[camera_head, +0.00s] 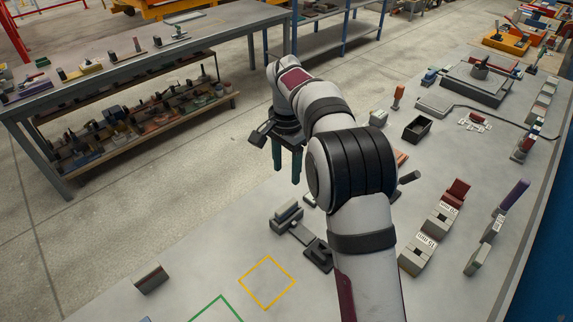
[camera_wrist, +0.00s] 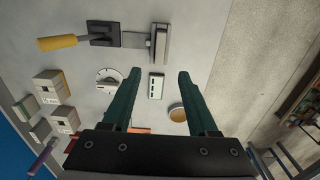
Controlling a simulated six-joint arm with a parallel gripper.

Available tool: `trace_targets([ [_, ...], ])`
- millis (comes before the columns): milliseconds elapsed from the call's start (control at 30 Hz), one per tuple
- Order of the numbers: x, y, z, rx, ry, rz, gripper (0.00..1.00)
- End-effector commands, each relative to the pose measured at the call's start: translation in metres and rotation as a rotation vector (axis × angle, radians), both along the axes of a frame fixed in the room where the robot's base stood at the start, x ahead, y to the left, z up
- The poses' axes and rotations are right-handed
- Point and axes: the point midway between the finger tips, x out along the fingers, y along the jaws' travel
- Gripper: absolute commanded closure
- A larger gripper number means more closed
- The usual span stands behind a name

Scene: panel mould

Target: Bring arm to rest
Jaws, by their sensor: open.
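My gripper (camera_head: 287,160) hangs from my arm near the left edge of the grey table (camera_head: 200,255), its two green fingers pointing down. In the wrist view my gripper (camera_wrist: 160,80) is open, with clear space between the fingers and nothing held. Below and beyond the fingers lie a small pale block with dark slots (camera_wrist: 156,86), a round white dial (camera_wrist: 108,80) and a round tan disc (camera_wrist: 177,113). They look apart from the fingers. My arm hides part of the table's middle in the head view.
Yellow (camera_head: 267,283) and green outlines mark bare table in front. A black bin (camera_head: 417,129) and several blocks stand to the right. A workbench (camera_head: 130,60) is across the floor.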

Motion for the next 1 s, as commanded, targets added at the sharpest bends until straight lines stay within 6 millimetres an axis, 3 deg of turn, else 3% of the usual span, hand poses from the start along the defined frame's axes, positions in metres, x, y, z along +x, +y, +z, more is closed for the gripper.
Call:
trace_targets([
  [133,0.0,0.0,0.008,0.001,0.001,-0.001,0.41],
  [567,0.0,0.0,0.008,0.001,0.001,-0.001,0.41],
  [667,-0.009,-0.005,0.017,0.006,0.0,0.009,0.41],
  [767,-0.055,-0.025,0.05,0.029,0.004,0.054,0.41],
  [833,-0.111,-0.043,0.072,0.055,0.006,0.103,0.41],
  [900,-0.174,-0.058,0.081,0.082,0.006,0.156,0.41],
  [1000,-0.257,-0.069,0.072,0.117,0.003,0.22,0.41],
])
